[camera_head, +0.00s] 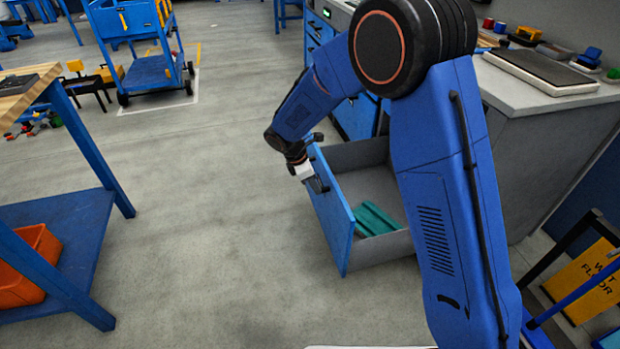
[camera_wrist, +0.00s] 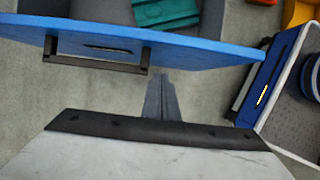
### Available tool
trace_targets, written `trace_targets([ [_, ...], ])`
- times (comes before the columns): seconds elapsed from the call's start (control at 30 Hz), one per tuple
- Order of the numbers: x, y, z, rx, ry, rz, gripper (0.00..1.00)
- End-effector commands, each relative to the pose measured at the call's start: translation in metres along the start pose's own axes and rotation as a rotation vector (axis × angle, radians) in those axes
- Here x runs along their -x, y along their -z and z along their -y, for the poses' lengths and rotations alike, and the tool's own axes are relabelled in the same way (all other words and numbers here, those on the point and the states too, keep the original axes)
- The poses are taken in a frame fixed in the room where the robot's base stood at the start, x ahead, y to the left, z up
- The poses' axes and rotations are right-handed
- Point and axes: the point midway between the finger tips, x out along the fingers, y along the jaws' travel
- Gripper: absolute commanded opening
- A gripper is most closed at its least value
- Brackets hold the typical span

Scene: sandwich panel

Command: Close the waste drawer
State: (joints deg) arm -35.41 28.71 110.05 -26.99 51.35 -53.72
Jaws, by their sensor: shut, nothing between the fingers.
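The waste drawer stands pulled out of the counter, its blue front panel (camera_head: 334,218) facing left and its grey inside showing. A teal object (camera_head: 376,219) lies in it and also shows at the top of the wrist view (camera_wrist: 165,12). My gripper (camera_head: 309,176) is at the outer side of the front panel, near its upper edge. In the wrist view my shut, empty fingers (camera_wrist: 160,88) point at the blue front (camera_wrist: 200,47), just right of the black handle (camera_wrist: 97,58). Whether the fingertips touch the panel I cannot tell.
The counter (camera_head: 545,92) above the drawer carries a flat grey-topped device and small items. A workbench with an orange bin (camera_head: 30,265) stands at the left. A yellow wet-floor sign (camera_head: 588,280) is at the lower right. The floor left of the drawer is clear.

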Motion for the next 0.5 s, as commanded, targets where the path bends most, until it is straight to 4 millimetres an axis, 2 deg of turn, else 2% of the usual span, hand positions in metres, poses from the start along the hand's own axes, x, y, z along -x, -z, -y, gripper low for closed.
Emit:
trace_targets([
  [0.03,-0.002,-0.01,0.0,-0.003,0.0,0.0,0.0],
  [0.2,-0.008,-0.027,0.0,-0.002,0.0,-0.001,0.0],
  [0.5,-0.012,-0.037,0.0,-0.001,-0.001,-0.001,0.0],
])
